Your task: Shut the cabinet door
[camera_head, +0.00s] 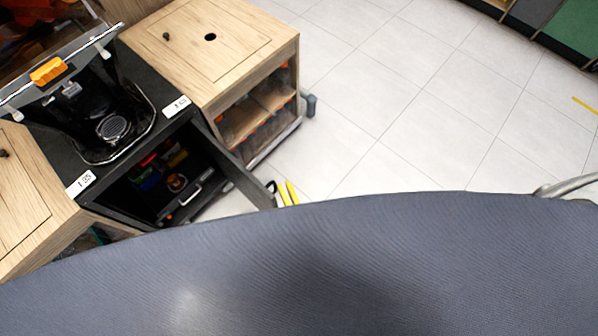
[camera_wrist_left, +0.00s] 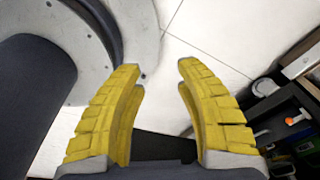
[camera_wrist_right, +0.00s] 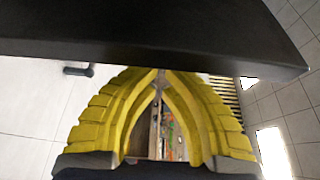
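The dark cabinet door (camera_head: 240,177) stands open, swung out from the right side of the black cabinet (camera_head: 125,198) under the juicer. My right gripper (camera_head: 286,187) is just right of the door's free end in the head view; contact is unclear. In the right wrist view a dark panel (camera_wrist_right: 150,38), apparently the door, crosses just beyond my right gripper (camera_wrist_right: 160,75). Its yellow fingertips meet with nothing visible between them. My left gripper (camera_wrist_left: 161,75) is open and empty in the left wrist view, with the cabinet's side to its right. It is hidden in the head view.
The juicer (camera_head: 112,125) stands on the cabinet. A wooden cabinet with shelves (camera_head: 235,62) adjoins on the right, close behind the door, with a grey caster (camera_head: 310,105). Several items lie inside the open cabinet. The tiled floor (camera_head: 400,100) to the right is clear.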

